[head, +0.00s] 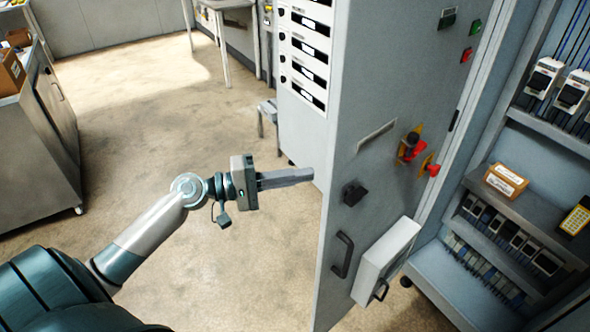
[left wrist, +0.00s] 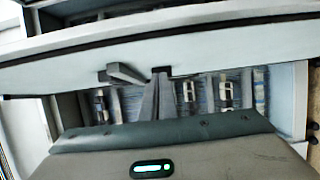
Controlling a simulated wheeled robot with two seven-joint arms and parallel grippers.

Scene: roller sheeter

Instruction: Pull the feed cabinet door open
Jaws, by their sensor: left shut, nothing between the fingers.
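The feed cabinet door (head: 385,90) is a tall grey panel in the head view, standing swung out from the open cabinet (head: 475,235). Its face carries a black latch (head: 353,193), a dark pull handle (head: 342,254) and red rotary switches. My left gripper (head: 312,174) is shut and empty, with its fingertips close to the door's left edge. I cannot tell whether they touch it. In the left wrist view the closed fingers (left wrist: 160,76) reach to a pale panel (left wrist: 225,55), beside a dark handle-like bar (left wrist: 124,74). My right gripper is out of view.
Cabinet shelves at the right hold electrical modules (head: 571,91) and a cardboard box (head: 506,181). A white box (head: 385,262) juts from the door's lower face. A grey counter (head: 48,130) stands at the left. The floor (head: 130,110) between is clear.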

